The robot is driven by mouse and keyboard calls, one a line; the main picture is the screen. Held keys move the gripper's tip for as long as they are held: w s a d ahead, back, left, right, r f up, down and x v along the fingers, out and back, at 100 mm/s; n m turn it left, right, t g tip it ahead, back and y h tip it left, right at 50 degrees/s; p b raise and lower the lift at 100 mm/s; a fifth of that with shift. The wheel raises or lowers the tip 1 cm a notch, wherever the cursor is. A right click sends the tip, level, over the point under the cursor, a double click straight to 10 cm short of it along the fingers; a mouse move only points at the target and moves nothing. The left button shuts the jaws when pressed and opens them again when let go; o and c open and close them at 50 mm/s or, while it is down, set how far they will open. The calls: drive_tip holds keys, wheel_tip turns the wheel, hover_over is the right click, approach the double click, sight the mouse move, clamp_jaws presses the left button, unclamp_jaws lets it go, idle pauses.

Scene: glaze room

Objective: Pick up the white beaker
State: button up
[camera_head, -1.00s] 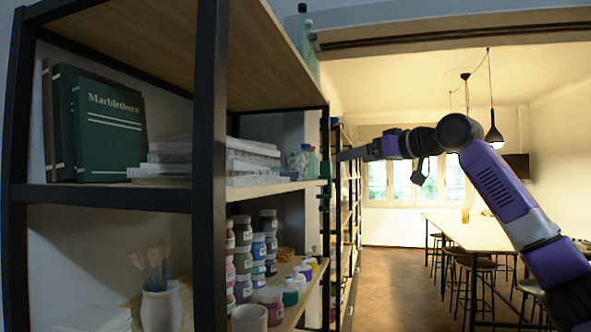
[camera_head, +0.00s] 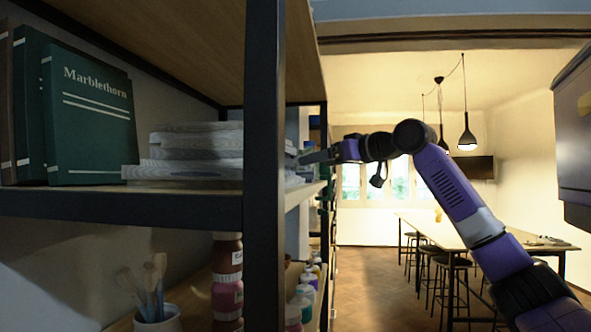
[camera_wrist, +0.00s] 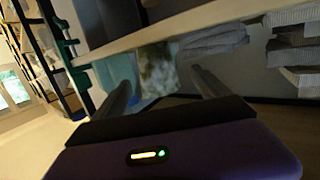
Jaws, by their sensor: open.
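I cannot make out the white beaker in either current view. A pale pot with brushes (camera_head: 158,318) stands on the lower shelf at the bottom left of the head view, cut off by the frame edge. My gripper (camera_head: 308,158) is at the end of my outstretched arm, by the edge of the middle shelf beyond the black post. In the wrist view my gripper (camera_wrist: 162,85) has its two fingers well apart, with nothing held between them. Beyond the fingers are a teal item and a mottled green-white item, both blurred.
The black shelf post (camera_head: 264,170) stands close in front. Green books (camera_head: 90,115) and a stack of grey-white slabs (camera_head: 195,150) are on the middle shelf. Paint jars (camera_head: 228,290) are below. A long table (camera_head: 440,230) with stools is at the back right; the floor between is open.

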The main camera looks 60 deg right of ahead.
drive_tip(key=p+x, duration=0.1)
drive_tip(key=x, duration=0.1)
drive_tip(key=p+x, duration=0.1)
drive_tip(key=x, duration=0.1)
drive_tip(key=r+p+x, duration=0.1)
drive_tip(key=x, duration=0.1)
drive_tip(key=shift+d+f, duration=0.1)
drive_tip(key=shift+d, duration=0.15)
drive_tip(key=shift+w+d+f, duration=0.15)
drive_tip(key=shift+w+f, duration=0.05)
drive_tip(key=shift+w, duration=0.35)
drive_tip(key=c, duration=1.4)
